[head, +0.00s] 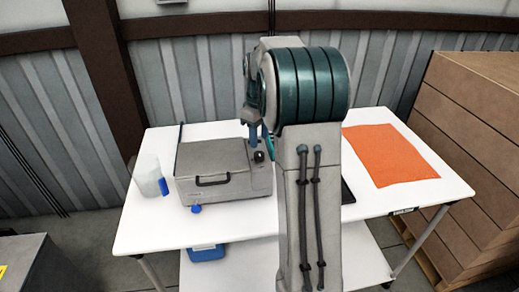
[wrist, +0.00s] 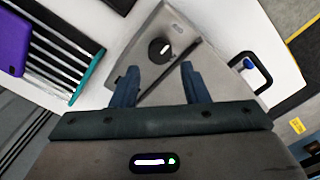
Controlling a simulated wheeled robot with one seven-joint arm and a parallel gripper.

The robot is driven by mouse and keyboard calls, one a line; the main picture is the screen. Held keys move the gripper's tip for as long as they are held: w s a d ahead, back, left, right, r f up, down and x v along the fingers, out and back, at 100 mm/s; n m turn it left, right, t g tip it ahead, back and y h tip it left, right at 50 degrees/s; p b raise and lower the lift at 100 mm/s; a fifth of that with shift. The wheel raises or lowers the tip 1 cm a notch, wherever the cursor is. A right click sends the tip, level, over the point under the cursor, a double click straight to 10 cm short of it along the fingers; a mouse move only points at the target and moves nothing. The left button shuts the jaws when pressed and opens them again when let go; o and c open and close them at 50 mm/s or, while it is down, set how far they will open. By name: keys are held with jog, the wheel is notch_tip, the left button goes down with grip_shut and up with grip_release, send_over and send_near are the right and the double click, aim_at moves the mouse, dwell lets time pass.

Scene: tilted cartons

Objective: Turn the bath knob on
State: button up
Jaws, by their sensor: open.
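A grey box-shaped bath (head: 222,168) stands on the white table. Its round black knob (head: 259,156) sits at the top right corner in the head view. The wrist view shows the knob (wrist: 160,49) from above, with a pale mark across it. My gripper (wrist: 160,68) is open, with two blue fingers apart and nothing between them. In the wrist view the knob appears just beyond the fingertips, in line with the gap. In the head view my gripper (head: 254,138) is above the bath's right rear, close to the knob. I cannot tell whether it touches.
A dark handle (head: 213,180) and blue cap (head: 196,208) are on the bath's front. A clear beaker (head: 148,175) stands left of it. A rack with a teal edge (wrist: 88,80) lies near my gripper, holding a purple object (wrist: 13,40). An orange mat (head: 388,155) lies at right.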

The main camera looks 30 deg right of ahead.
aim_at(259, 153)
notch_tip(259, 153, down, 6)
jog(key=shift+r, duration=0.1)
jog(key=c, duration=0.7)
